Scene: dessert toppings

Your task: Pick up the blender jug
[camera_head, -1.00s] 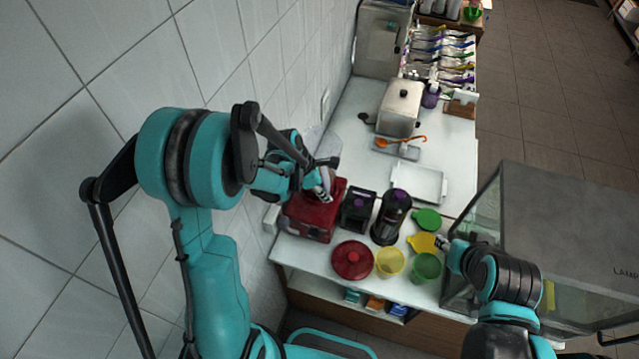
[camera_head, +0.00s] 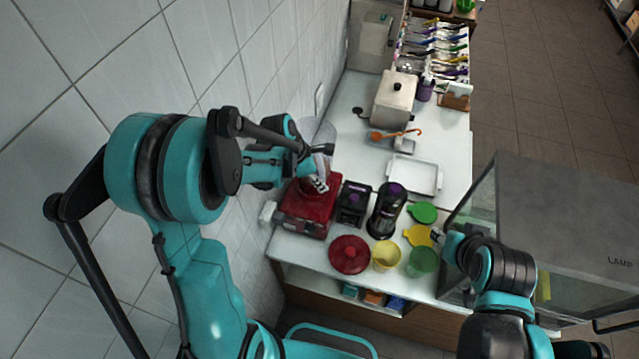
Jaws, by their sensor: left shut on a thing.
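The blender jug (camera_head: 318,128) is a clear, pale vessel, partly hidden behind my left gripper (camera_head: 322,166). The gripper is shut on it, on the side near the wall. The red blender base (camera_head: 312,212) stands on the counter just below the jug. My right gripper (camera_head: 438,237) is at the counter's right side, by the yellow lid (camera_head: 418,235). Its fingers are too small to tell open from shut.
Right of the base are a black container (camera_head: 354,203) and a tall black blender (camera_head: 387,212). In front are a red lid (camera_head: 349,254), a yellow cup (camera_head: 385,256) and a green cup (camera_head: 422,261). A tiled wall borders the left; a glass case (camera_head: 560,230) the right.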

